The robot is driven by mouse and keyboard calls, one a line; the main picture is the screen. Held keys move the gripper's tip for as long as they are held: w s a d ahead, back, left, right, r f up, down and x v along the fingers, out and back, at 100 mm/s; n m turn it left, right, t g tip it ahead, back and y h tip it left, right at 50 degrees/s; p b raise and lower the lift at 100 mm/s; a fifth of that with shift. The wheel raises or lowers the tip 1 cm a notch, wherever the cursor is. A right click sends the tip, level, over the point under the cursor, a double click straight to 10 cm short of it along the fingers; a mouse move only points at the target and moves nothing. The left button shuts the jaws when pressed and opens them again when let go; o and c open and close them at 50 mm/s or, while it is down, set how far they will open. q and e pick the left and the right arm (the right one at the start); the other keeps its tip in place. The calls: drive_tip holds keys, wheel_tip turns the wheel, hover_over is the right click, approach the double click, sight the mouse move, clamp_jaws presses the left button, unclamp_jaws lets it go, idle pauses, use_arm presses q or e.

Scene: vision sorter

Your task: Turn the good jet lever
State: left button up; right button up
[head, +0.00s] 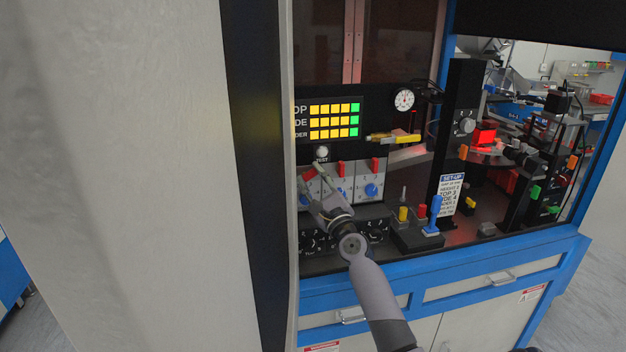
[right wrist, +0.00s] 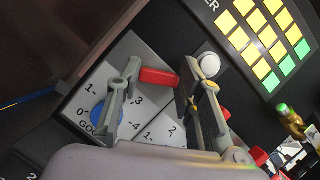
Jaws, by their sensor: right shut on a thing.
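The good jet lever (right wrist: 158,77) is a red handle on a white panel with a blue knob (right wrist: 107,111) and lettering that starts "GOO". In the right wrist view it lies between the two grey fingers of my right gripper (right wrist: 162,80). The gripper is shut on the lever, which points sideways from one finger toward the other. In the head view my right gripper (head: 312,178) reaches up to the leftmost panel, where the red lever (head: 310,171) shows at its fingertips. My left gripper is not in view.
Neighbouring panels carry similar red levers (head: 374,165) and blue knobs (head: 371,189). A white TEST button (head: 321,152) sits just above, below a grid of yellow and green lights (head: 333,121). Black dials (head: 375,230) lie below. A pale wall panel (head: 150,180) fills the left.

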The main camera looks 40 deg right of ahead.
drive_tip(key=n+y+p, duration=0.1)
drive_tip(key=n+y, duration=0.1)
drive_tip(key=n, duration=0.2)
drive_tip(key=shift+r, duration=0.2)
drive_tip(key=n+p, duration=0.1)
drive_tip(key=n+y, duration=0.1)
drive_tip(key=n, duration=0.1)
drive_tip(key=shift+w+a+r+g+p, duration=0.1)
drive_tip(key=shift+a+r+g+p, duration=0.1)
drive_tip(key=shift+g+p, duration=0.2)
drive_tip(key=n+g+y+p, duration=0.1)
drive_tip(key=n+p, duration=0.1)
drive_tip(key=n, duration=0.1)
drive_tip(key=shift+a+r+n+p, duration=0.1)
drive_tip(key=shift+n+p, duration=0.2)
drive_tip(key=shift+n, duration=0.1)
drive_tip(key=shift+w+a+n+g+p, duration=0.15)
drive_tip(key=shift+n+g+p, duration=0.25)
drive_tip(key=shift+n+p, duration=0.6)
drive_tip(key=shift+n+y, duration=0.3)
drive_tip(key=shift+f, duration=0.2)
drive_tip(key=o, duration=1.2)
drive_tip(key=shift+r, duration=0.1)
drive_tip(key=shift+c, duration=0.2)
drive_tip(key=s+a, duration=0.1)
drive_tip(key=s, duration=1.1)
drive_tip(key=shift+a, duration=0.2)
